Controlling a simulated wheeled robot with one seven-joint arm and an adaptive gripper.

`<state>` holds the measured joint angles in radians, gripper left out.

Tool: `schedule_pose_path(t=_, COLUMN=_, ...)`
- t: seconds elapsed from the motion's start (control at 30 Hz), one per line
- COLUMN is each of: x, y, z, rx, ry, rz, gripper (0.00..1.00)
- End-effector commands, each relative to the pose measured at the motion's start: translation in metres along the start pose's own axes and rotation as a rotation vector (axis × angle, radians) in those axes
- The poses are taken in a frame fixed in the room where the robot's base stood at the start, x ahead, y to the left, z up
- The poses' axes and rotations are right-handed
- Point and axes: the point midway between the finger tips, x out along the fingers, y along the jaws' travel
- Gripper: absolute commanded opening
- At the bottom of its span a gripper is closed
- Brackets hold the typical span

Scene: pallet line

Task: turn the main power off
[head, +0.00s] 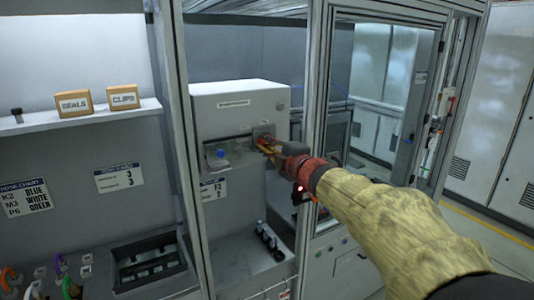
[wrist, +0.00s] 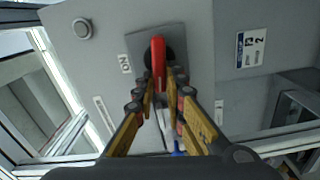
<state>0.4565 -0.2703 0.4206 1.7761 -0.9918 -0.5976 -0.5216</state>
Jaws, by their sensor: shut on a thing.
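The main power switch has a red handle (wrist: 158,55) on a dark round hub and a grey plate (wrist: 140,43). In the wrist view the handle lies upright in the picture. An ON label (wrist: 125,64) sits to its left. My gripper (wrist: 161,82) is shut on the lower part of the handle, one yellow finger on each side. In the head view my gripper (head: 265,146) reaches the front of the pale grey cabinet (head: 240,108) and mostly hides the switch.
A blue knob (head: 220,153) is on the cabinet, left of my gripper. Metal frame posts (head: 312,110) stand close to my arm. A shelf (head: 85,118) holds two boxes at left.

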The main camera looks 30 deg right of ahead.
Motion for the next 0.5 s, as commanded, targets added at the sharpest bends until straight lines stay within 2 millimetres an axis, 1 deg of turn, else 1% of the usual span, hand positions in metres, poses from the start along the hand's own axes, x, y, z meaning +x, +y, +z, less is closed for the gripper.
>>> schedule_pose_path(t=0.03, x=0.0001, y=-0.0045, z=0.0004, rx=-0.026, ry=0.0, rz=-0.001, gripper=0.0)
schedule_pose_path(t=0.2, x=0.0002, y=-0.0051, z=0.0005, rx=-0.103, ry=0.0, rz=-0.002, gripper=0.0)
schedule_pose_path(t=0.5, x=0.0003, y=-0.0052, z=0.0004, rx=-0.159, ry=0.001, rz=-0.003, gripper=0.0)
